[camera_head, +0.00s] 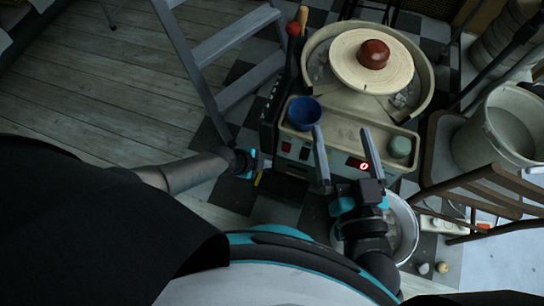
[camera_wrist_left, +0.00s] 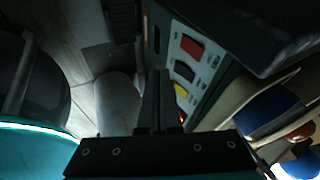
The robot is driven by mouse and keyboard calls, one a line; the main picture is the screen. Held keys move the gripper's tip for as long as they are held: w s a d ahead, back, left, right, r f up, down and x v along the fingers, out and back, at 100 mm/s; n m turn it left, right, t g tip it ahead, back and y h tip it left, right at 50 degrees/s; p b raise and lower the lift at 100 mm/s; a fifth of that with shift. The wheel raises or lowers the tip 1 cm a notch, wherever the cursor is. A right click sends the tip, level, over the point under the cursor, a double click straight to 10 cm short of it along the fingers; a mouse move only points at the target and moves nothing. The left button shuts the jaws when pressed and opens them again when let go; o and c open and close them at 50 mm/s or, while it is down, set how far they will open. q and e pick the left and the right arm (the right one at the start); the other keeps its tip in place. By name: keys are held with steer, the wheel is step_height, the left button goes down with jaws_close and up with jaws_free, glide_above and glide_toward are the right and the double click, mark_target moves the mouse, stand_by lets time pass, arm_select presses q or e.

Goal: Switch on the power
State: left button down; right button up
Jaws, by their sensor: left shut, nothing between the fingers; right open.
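The pottery wheel's front panel (camera_head: 325,161) faces my grippers. It carries a red switch (camera_head: 286,147), a second switch beside it and a small display with a lit red figure (camera_head: 362,166). The red switch (camera_wrist_left: 192,47) also shows in the left wrist view, with a yellowish switch (camera_wrist_left: 184,72) below it. My left gripper (camera_head: 259,163) is just left of the panel; its shut, empty fingers (camera_wrist_left: 160,75) appear apart from the switches, though the gap is hard to judge. My right gripper (camera_head: 343,132) is open and empty, its fingers overlapping the panel in view.
A blue bowl (camera_head: 304,112) and a green lump (camera_head: 400,147) sit on the wheel's tray. A red-brown clay piece (camera_head: 373,54) is on the wheel head. A grey ladder (camera_head: 237,38) stands left; a chair (camera_head: 480,190) and buckets crowd the right.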

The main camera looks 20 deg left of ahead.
arm_select(q)
steer(key=shift+s+p+v, duration=0.2)
steer(key=shift+p+v, duration=0.35)
steer(key=shift+v, duration=0.65)
arm_select(e)
steer(key=shift+r, duration=0.8)
arm_select(q)
steer(key=shift+f, duration=0.1)
